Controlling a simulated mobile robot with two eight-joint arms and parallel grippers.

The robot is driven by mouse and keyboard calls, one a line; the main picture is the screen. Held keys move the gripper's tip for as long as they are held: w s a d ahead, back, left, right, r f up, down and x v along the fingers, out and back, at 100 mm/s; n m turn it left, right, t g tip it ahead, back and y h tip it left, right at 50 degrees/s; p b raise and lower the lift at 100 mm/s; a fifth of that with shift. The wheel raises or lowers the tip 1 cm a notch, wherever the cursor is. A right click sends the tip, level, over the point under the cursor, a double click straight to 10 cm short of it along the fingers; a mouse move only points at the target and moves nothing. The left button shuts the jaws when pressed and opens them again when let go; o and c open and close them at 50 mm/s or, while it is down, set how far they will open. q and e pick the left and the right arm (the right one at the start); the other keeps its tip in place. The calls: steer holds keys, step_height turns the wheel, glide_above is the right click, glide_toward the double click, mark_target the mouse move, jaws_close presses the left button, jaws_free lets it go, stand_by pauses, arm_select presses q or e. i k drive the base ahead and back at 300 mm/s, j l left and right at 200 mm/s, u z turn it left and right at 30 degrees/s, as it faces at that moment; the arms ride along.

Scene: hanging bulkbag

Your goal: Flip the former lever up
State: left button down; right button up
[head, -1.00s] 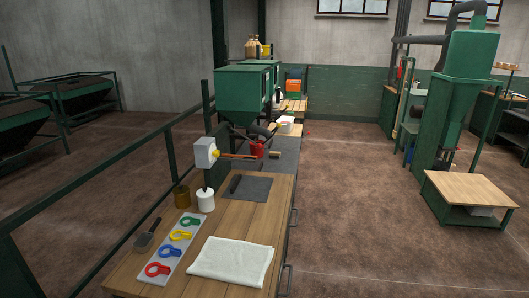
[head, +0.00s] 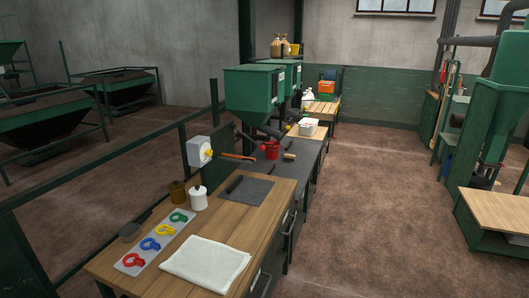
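No part is plainly marked as the former lever, and I cannot tell which one it is. A pale box with a yellow knob (head: 200,151) stands on the left edge of the workbench (head: 228,216). An orange-red rod (head: 238,156) lies nearly level to its right. Farther back, a green hopper (head: 252,96) stands over the bench, with a dark spout below it near a red cup (head: 272,150). Neither of my grippers is in view.
A white cloth (head: 205,264), a tray of coloured rings (head: 158,243), a white jar (head: 198,198) and a dark mat (head: 246,189) lie on the bench. A green rail (head: 100,167) runs along its left. A green machine (head: 500,110) stands at right. The floor (head: 375,200) between is clear.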

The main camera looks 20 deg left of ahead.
mark_target(262, 147)
steer(key=i+l+u, duration=0.1)
steer(key=i+l, duration=0.3)
steer(key=i+l+u, duration=0.1)
steer(key=i+l, duration=0.25)
steer(key=l, duration=0.25)
steer(key=i+l+u, duration=0.1)
steer(key=i, duration=0.4)
steer(key=i+l+u, duration=0.1)
steer(key=i, duration=0.4)
steer(key=i+l+u, duration=0.1)
steer(key=i+l, duration=0.2)
steer(key=i, duration=0.15)
steer(key=i+j, duration=0.1)
steer(key=i, duration=0.85)
steer(key=j+u, duration=0.05)
steer(key=j, duration=0.05)
